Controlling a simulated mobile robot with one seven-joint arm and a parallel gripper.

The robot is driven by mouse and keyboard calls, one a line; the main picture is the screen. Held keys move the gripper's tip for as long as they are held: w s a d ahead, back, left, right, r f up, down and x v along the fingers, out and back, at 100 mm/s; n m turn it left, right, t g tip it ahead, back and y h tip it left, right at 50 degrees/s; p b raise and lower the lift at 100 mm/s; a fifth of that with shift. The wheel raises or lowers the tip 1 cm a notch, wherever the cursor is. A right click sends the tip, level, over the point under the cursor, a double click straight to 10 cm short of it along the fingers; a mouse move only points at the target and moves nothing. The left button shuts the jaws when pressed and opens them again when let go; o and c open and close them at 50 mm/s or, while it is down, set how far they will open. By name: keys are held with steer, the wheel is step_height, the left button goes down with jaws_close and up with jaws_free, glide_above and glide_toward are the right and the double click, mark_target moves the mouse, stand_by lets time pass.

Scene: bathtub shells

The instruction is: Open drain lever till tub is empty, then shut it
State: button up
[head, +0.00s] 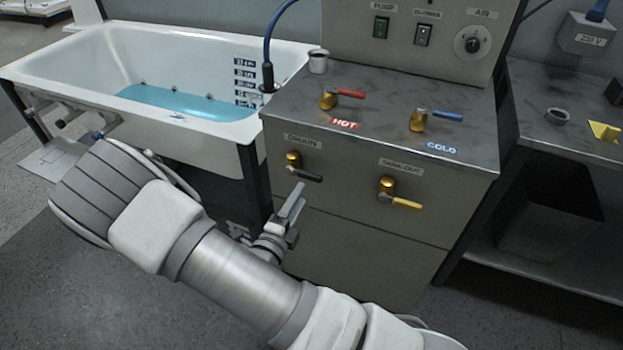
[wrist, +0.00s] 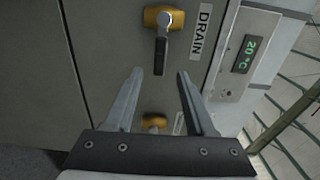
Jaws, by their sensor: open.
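The drain lever (head: 303,167) is a brass valve with a black handle on the grey cabinet front, under the DRAIN label. In the head view its handle points right. In the wrist view the drain lever (wrist: 161,42) lies just beyond the fingertips, its handle pointing down the picture between them. The white tub (head: 60,60) holds blue water (head: 185,102) low against its depth marks. My gripper (head: 296,196) is open and empty in front of the cabinet, just below the drain handle. The wrist view shows both fingers of my gripper (wrist: 158,74) spread, apparently not touching the handle.
A TANK OUT valve with a yellow handle (head: 393,194) sits right of the drain lever. Red HOT (head: 342,96) and blue COLD (head: 437,119) levers and a small cup (head: 318,61) are on the cabinet top. A side bench (head: 575,140) stands at right.

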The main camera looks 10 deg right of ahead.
mark_target(310, 179)
steer(key=b+x, duration=0.1)
steer(key=x, duration=0.7)
steer(key=shift+w+d, duration=0.1)
steer(key=shift+w, duration=0.05)
jaws_close()
stand_by(1.1)
